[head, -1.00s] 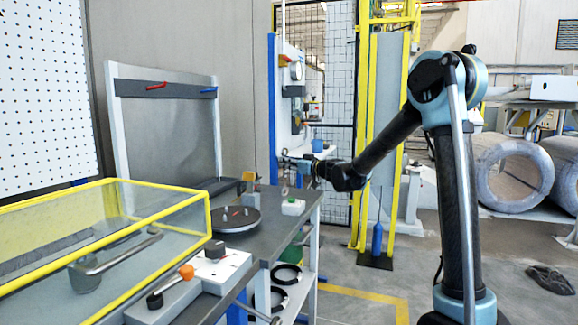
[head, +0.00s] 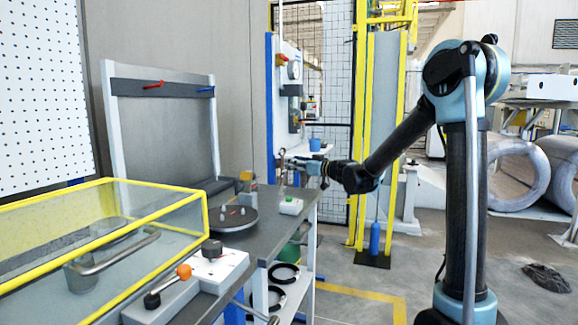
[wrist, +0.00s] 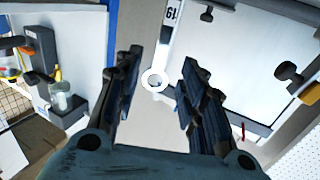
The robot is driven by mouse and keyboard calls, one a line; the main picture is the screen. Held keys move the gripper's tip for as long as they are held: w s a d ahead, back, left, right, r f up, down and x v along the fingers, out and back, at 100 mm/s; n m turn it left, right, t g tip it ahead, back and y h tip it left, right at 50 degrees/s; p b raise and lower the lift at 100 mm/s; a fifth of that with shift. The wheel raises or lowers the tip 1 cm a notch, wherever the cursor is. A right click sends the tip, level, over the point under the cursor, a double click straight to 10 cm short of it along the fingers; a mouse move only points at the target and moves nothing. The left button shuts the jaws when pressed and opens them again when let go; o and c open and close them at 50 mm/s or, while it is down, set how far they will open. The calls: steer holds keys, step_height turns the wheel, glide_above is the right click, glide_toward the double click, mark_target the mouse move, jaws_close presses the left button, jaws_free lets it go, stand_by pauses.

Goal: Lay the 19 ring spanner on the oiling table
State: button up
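In the wrist view, a pale ring end (wrist: 155,81), apparently of the 19 ring spanner, shows between the fingers, with a "19" label (wrist: 172,13) above it. My gripper (wrist: 161,62) has its fingers apart, with narrow gaps on both sides of the ring and no clear contact. In the head view, my gripper (head: 297,163) is above the far right end of the grey table (head: 262,238). A thin upright shape (head: 281,172) is beside its tip, too small to identify surely. Which table is the oiling table is not marked.
A round dark plate (head: 233,219) and a small white box with a green button (head: 290,206) stand on the grey table. A yellow-framed clear cover (head: 150,212) is at left. A panel with red and blue hooks (head: 160,88) stands behind.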

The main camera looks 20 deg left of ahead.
steer(key=s+d+f+m+g+h, duration=0.2)
steer(key=s+d+f+m+h, duration=0.2)
steer(key=s+d+f, duration=0.4)
steer(key=s+d+f+m+g+h, duration=0.2)
steer(key=s+d+f, duration=0.7)
steer(key=s+d, duration=0.9)
steer(key=s+d+f+m+g+h, duration=0.1)
steer(key=s+d+f+m+h, duration=0.5)
steer(key=s+d, duration=0.7)
steer(key=d+f+h, duration=0.2)
steer(key=d+h, duration=0.1)
steer(key=d, duration=0.6)
steer(key=shift+f+g+h, duration=0.3)
steer(key=shift+g+h, duration=0.1)
